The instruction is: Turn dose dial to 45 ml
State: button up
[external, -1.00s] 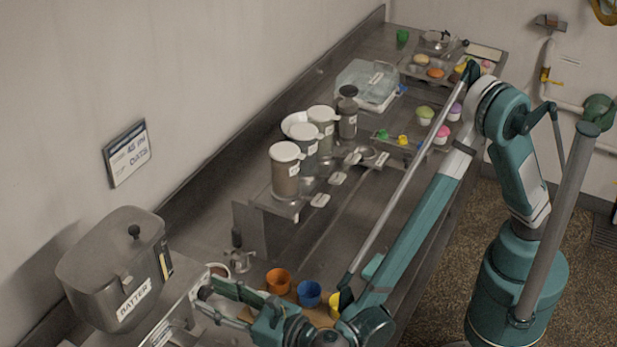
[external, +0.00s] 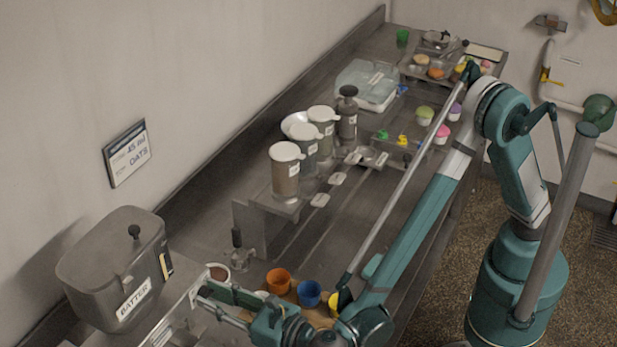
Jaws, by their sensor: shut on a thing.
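The batter dispenser (external: 118,265) is a grey lidded tank labelled BATTER on a metal stand (external: 172,322) at the lower left. My gripper (external: 202,296) reaches from the right to the stand's front, below and right of the tank. Its fingers are shut at a small part there, which appears to be the dose dial. The dial is hidden by the fingers, and its setting cannot be read. A wall sign (external: 127,153) reads 45 ml and OATS.
Orange (external: 278,281), blue (external: 309,293) and yellow (external: 335,304) cups stand close beside my wrist. A brown-filled cup (external: 218,273) is just behind my fingers. Lidded canisters (external: 285,170) stand on a raised shelf farther back. The bench between is partly clear.

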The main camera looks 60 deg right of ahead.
jog(key=shift+d+f+m, duration=0.1)
jog(key=shift+d+m, duration=0.1)
jog(key=shift+m, duration=0.2)
jog(key=m+b, duration=0.1)
jog(key=m, duration=1)
jog(key=shift+d+f, duration=0.1)
jog(key=shift+o, duration=0.2)
jog(key=m, duration=0.5)
jog(key=shift+m, duration=0.4)
jog(key=o, duration=0.8)
jog(key=shift+o, duration=0.6)
